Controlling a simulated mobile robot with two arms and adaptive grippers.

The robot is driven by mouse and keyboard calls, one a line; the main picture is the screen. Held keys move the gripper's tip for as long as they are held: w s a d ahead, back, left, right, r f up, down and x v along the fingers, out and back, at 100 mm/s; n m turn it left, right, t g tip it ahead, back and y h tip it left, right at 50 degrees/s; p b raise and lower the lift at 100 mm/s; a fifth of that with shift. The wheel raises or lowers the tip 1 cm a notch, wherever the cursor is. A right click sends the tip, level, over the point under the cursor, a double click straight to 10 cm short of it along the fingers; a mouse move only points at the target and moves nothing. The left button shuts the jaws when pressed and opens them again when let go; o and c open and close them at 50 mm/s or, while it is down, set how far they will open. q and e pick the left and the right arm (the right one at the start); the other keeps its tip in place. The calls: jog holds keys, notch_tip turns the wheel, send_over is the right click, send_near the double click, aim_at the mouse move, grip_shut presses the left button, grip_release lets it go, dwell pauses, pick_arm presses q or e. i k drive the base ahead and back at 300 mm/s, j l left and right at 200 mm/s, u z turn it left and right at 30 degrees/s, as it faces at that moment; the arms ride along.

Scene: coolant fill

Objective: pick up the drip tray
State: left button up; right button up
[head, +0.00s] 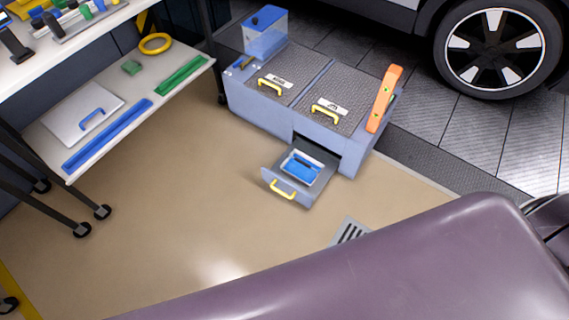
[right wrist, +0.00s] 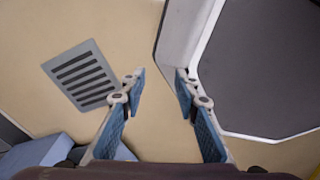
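No thing in view is plainly marked as the drip tray. A flat light-grey tray-like piece with a blue handle (head: 72,108) lies on the lower shelf at the left in the head view. A small white tray with blue contents (head: 302,168) sits in the open drawer (head: 293,194) of the grey cabinet. My right gripper (right wrist: 158,80) is open and empty in the right wrist view, above the floor and away from both pieces. Neither gripper shows in the head view, and my left gripper is out of sight.
The grey cabinet (head: 345,155) carries a blue-and-clear container (head: 265,40) and an orange bar (head: 385,98). The shelf (head: 50,147) also holds a blue bar (head: 108,134) and a green one (head: 180,75). A floor grate (right wrist: 82,75) lies below my right gripper. The tan floor between is clear.

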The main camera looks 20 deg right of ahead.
aim_at(301, 167)
jog(key=i+l+u, duration=0.1)
jog(key=l+u, duration=0.25)
jog(key=l, duration=0.9)
jog(key=k+l+u, duration=0.1)
jog(key=l+u, duration=0.25)
jog(key=l, duration=0.85)
